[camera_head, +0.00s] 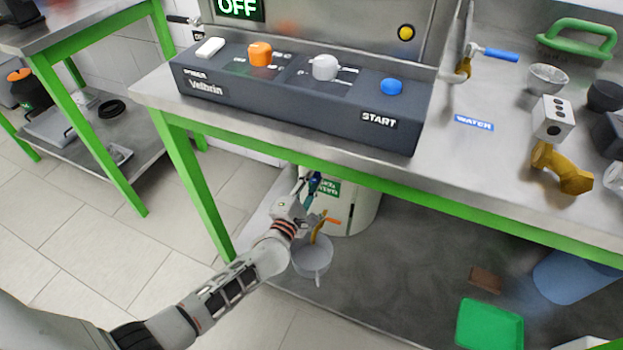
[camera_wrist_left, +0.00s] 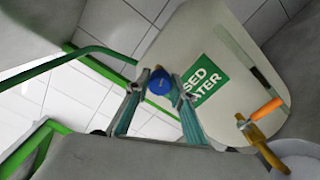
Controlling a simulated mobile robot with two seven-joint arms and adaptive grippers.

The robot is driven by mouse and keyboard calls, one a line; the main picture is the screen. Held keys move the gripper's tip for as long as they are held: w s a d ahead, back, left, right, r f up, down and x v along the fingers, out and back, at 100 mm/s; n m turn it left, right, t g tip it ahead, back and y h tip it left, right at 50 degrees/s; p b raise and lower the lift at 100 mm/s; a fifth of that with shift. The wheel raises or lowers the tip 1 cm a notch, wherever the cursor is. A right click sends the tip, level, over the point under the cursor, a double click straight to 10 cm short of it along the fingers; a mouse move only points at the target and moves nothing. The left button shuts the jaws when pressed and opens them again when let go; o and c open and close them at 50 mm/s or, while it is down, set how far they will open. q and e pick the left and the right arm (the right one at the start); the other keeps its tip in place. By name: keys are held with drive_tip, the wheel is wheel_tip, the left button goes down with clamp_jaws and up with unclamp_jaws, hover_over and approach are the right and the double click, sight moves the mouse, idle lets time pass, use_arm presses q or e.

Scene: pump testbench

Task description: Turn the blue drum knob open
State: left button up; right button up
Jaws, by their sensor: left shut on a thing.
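The round blue drum knob (camera_wrist_left: 159,82) is at the drum's upper side in that view. My left gripper (camera_wrist_left: 159,80) is shut on it, with one teal finger on each side. In the head view my left gripper (camera_head: 312,184) is at the drum's left side, and the knob is mostly hidden there. My right gripper is in neither view.
A brass tap with an orange handle (camera_wrist_left: 267,108) is on the drum, above a grey pot (camera_head: 312,258). The bench's green front rail (camera_head: 390,187) runs above my left gripper. A green tray (camera_head: 489,326) lies on the lower shelf at right.

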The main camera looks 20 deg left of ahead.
use_arm(q)
drive_tip(key=shift+m, duration=1)
drive_tip(key=m+p, duration=0.1)
drive_tip(key=m, duration=0.1)
drive_tip(key=shift+m, duration=0.3)
drive_tip(key=m, duration=0.2)
drive_tip(key=shift+m, duration=0.4)
drive_tip(key=m, duration=0.2)
drive_tip(key=shift+m+p, duration=0.3)
drive_tip(key=shift+p, duration=0.05)
drive_tip(key=shift+f+m, duration=0.1)
drive_tip(key=shift+m, duration=0.4)
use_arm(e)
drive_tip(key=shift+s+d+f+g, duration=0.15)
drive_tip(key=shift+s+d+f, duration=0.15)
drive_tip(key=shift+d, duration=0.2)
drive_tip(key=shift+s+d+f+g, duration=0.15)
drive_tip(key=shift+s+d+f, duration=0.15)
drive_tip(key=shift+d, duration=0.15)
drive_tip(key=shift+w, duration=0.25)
use_arm(q)
drive_tip(key=o, duration=1.1)
drive_tip(key=shift+s, duration=0.1)
drive_tip(key=shift+o, duration=0.2)
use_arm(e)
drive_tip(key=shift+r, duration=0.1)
